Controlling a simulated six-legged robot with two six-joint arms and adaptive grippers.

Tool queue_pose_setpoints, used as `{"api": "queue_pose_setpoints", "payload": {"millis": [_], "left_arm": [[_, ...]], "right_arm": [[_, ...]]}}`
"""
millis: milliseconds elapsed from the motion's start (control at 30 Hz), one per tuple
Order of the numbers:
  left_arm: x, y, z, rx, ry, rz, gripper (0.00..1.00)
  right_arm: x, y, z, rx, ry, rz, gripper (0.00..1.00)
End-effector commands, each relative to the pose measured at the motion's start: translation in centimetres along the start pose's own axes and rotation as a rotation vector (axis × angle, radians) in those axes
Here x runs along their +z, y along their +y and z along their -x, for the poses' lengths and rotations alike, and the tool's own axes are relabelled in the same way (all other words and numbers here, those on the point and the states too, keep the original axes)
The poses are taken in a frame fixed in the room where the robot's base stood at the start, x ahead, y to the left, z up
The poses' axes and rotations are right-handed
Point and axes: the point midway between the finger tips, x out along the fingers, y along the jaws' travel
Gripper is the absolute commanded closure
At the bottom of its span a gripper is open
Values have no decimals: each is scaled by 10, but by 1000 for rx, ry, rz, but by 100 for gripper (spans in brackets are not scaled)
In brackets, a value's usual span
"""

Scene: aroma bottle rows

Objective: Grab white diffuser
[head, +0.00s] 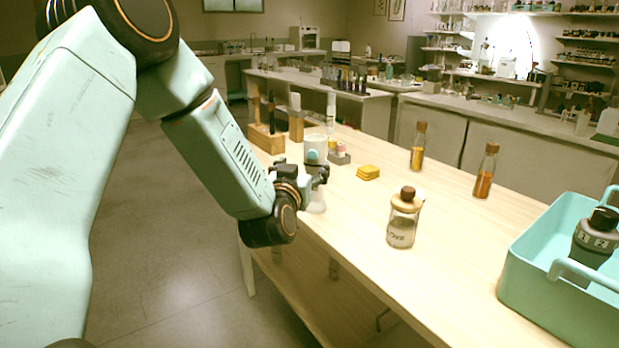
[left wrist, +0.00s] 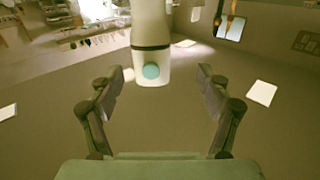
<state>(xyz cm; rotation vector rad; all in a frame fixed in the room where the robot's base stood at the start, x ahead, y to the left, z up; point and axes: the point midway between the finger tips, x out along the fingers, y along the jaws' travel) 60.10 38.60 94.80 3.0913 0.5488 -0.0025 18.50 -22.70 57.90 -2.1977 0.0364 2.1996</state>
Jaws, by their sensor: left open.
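The white diffuser (head: 315,146) is a pale upright cylinder with a teal round spot, near the left edge of the wooden table. My left gripper (head: 318,176) is at the diffuser's lower part in the head view and hides some of it. In the left wrist view the diffuser (left wrist: 151,30) comes down from the top edge with a dark band above the teal spot. There my left gripper (left wrist: 162,72) is open, its fingers on either side of the diffuser with gaps showing. Depth contact cannot be told. My right gripper is not in view.
On the table (head: 345,230) stand a corked jar (head: 402,230), two amber bottles (head: 417,158) (head: 484,184), a yellow block (head: 368,173) and a wooden rack (head: 267,140). A teal crate (head: 530,285) at right holds a dark-capped grey object (head: 592,243).

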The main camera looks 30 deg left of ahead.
Motion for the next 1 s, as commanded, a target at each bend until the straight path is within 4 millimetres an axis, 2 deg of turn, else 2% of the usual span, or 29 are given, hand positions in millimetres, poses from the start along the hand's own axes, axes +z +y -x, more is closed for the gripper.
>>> {"api": "queue_pose_setpoints", "payload": {"millis": [233,467,800,1000], "left_arm": [[4,-2,-8,-3,2,-1,23],[5,-6,-29,-7,3,-1,23],[8,-4,-70,-5,3,-2,23],[7,-2,-77,-2,0,-1,23]], "right_arm": [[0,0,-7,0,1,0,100],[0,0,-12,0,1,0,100],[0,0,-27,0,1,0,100],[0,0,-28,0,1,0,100]]}}
